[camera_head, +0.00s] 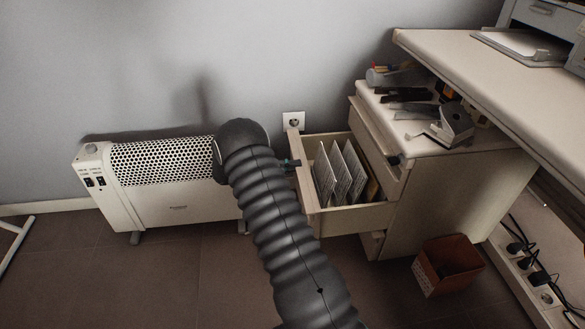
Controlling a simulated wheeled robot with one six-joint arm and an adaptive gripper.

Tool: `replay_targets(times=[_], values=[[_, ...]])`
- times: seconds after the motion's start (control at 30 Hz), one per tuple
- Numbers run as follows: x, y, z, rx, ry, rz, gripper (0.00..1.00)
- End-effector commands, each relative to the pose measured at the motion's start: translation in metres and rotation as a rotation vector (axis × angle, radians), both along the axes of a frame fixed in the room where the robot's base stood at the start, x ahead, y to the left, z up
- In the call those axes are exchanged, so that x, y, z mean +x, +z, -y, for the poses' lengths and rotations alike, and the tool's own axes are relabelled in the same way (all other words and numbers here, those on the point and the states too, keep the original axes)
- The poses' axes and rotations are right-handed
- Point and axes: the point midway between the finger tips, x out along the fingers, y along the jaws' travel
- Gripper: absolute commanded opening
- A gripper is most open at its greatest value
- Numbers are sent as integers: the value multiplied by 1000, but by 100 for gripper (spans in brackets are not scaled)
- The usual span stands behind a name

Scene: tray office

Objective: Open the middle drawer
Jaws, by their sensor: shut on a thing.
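The drawer cabinet (448,195) stands right of centre, partly under the desk. Its middle drawer (349,221) is pulled well out to the left, and upright files (341,172) show inside it. The top drawer (377,150) is in the cabinet, and a lower drawer (371,246) shows below the open one. My gripper (291,163) is at the front of the middle drawer, shut on its handle. My dark ribbed arm hides much of the gripper, and the handle itself is hard to make out.
A white heater (176,206) stands against the wall left of my arm. A brown bin (446,266) is on the floor before the cabinet. The desk (480,75) overhangs at right, with a power strip (525,265) below. A stapler-like object (450,124) lies on the cabinet top.

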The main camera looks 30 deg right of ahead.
Motion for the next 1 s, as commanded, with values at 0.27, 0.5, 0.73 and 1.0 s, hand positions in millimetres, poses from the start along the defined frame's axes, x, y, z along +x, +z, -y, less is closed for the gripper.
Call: replay_targets(times=[0.27,0.5,0.73,1.0], values=[[0,0,-1,0,-3,0,0],[0,0,-1,0,-2,0,28],[0,0,-1,0,-3,0,33],[0,16,-1,-1,-3,2,33]])
